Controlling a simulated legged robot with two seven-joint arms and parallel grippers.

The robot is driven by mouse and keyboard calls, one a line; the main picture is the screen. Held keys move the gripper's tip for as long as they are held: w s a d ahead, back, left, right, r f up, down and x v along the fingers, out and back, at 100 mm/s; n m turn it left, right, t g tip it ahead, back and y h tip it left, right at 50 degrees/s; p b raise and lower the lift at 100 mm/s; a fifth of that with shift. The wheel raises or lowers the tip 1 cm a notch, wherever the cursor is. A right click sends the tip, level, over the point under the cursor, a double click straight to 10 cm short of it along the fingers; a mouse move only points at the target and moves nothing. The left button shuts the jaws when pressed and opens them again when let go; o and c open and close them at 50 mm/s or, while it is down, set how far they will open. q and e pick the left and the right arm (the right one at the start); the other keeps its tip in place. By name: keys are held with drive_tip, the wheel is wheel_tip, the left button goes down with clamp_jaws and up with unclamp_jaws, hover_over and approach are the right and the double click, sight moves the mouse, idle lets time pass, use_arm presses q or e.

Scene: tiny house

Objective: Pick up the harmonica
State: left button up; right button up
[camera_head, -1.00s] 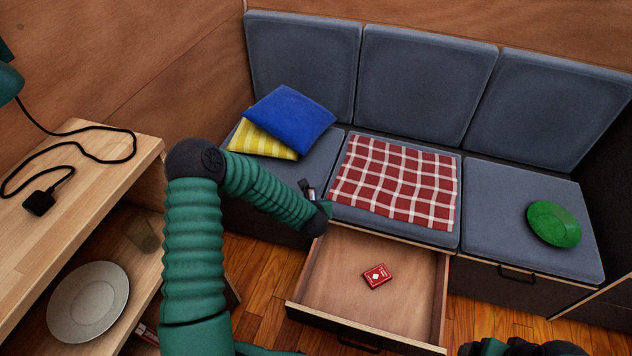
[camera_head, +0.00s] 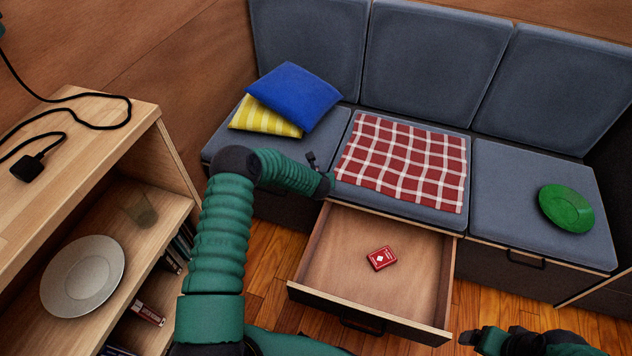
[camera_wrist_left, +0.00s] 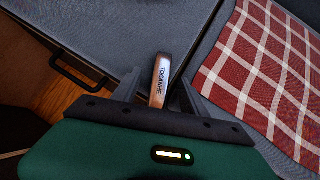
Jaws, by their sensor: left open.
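The harmonica (camera_wrist_left: 160,80) is a narrow silver-and-brown bar with lettering on its side, seen in the left wrist view. It lies between the two fingers of my left gripper (camera_wrist_left: 159,76), over the grey bench seat near the gap between two cushions. My left gripper (camera_head: 312,162) is open, with a finger on each side of the harmonica. I cannot tell whether either finger touches it. In the head view the harmonica is not clearly visible behind my arm. My right gripper (camera_head: 478,339) is low at the right bottom edge, away from the bench; its jaws are unclear.
An open drawer (camera_head: 345,258) below the seat holds a red card box (camera_head: 382,258). A wooden shelf (camera_head: 165,215) stands left.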

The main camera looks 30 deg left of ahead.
use_arm(q)
drive_tip(key=shift+c, duration=0.4)
clamp_jaws()
drive_tip(key=shift+r, duration=0.1)
